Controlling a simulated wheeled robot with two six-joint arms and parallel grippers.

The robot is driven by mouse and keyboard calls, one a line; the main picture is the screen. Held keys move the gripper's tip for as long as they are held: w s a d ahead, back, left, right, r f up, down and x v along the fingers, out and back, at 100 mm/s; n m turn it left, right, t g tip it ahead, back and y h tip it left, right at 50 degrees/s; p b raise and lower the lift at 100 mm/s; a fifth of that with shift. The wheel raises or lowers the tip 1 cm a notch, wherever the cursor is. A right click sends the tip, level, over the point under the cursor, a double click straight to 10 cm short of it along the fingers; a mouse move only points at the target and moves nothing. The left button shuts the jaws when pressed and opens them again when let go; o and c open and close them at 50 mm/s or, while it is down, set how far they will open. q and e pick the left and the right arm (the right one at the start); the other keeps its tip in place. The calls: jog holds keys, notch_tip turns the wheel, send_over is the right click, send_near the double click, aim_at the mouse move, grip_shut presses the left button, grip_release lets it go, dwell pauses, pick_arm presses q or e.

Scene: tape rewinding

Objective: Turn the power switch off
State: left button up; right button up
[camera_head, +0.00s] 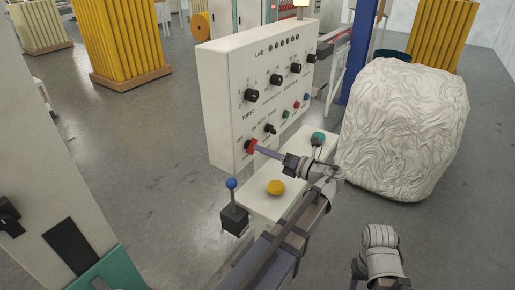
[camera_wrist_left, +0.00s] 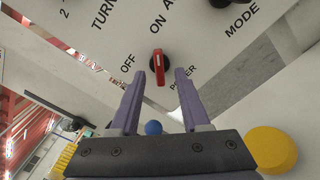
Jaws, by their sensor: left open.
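The power switch is a black round knob with a red handle (camera_wrist_left: 159,66) on the white control panel; the handle's upper end points toward the ON label. It also shows in the head view as a red knob (camera_head: 250,146) at the panel's lower left. My left gripper (camera_head: 258,149) is open and empty, with its purple fingers reaching to the knob. In the left wrist view the fingertips (camera_wrist_left: 168,72) lie close to the handle, the left one right beside it. I cannot tell whether they touch. My right gripper is not visible.
The white panel (camera_head: 222,75) carries several black knobs and small buttons. A large white bale (camera_head: 405,130) is at right.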

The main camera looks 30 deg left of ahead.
aim_at(251, 146)
pick_arm(q)
jog(key=a, duration=0.3)
grip_shut()
dwell(0.5)
